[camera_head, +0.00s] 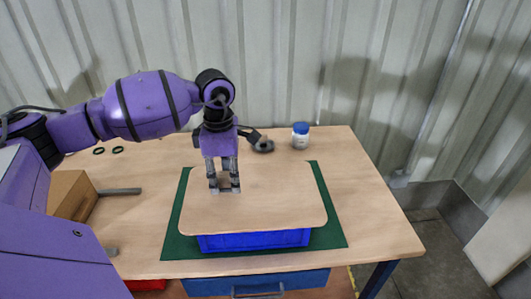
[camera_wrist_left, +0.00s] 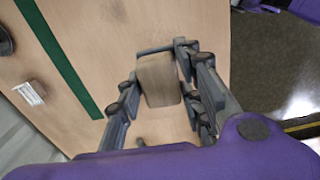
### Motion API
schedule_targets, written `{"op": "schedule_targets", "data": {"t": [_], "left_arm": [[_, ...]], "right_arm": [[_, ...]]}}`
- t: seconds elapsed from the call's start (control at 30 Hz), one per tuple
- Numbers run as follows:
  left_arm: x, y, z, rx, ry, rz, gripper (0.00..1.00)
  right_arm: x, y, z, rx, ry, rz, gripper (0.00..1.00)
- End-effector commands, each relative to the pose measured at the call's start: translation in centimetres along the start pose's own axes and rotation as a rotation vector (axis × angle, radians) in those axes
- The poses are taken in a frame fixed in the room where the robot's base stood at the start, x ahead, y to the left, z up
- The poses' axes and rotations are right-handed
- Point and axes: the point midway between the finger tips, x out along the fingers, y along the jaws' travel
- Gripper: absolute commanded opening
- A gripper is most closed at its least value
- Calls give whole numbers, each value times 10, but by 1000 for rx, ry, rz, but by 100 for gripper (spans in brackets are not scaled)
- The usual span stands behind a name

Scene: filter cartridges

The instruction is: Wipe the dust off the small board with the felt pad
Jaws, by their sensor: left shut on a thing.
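The small board (camera_head: 265,210) is a flat, light wooden panel with rounded corners. It lies on top of a blue crate (camera_head: 255,240) on a green mat (camera_head: 328,205). My left gripper (camera_head: 224,188) points down over the left part of the board, fingertips at or just above its surface. In the left wrist view the left gripper (camera_wrist_left: 165,95) is shut on a tan block with a greyish edge, which looks like the felt pad (camera_wrist_left: 158,85). In the head view the fingers mostly hide the pad. My right gripper is not in view.
A white jar with a blue lid (camera_head: 301,136) and a dark grey round thing (camera_head: 263,146) stand behind the board. The table's right side (camera_head: 370,210) is clear.

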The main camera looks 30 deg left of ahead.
Motion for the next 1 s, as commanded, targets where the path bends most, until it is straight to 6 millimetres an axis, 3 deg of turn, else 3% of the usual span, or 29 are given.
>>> {"op": "schedule_targets", "data": {"t": [0.4,1.0], "left_arm": [[-38,-3,-10,-10,-1,4,9],[-39,-4,-10,-8,0,1,9]], "right_arm": [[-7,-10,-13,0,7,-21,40],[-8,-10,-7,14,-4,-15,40]]}}
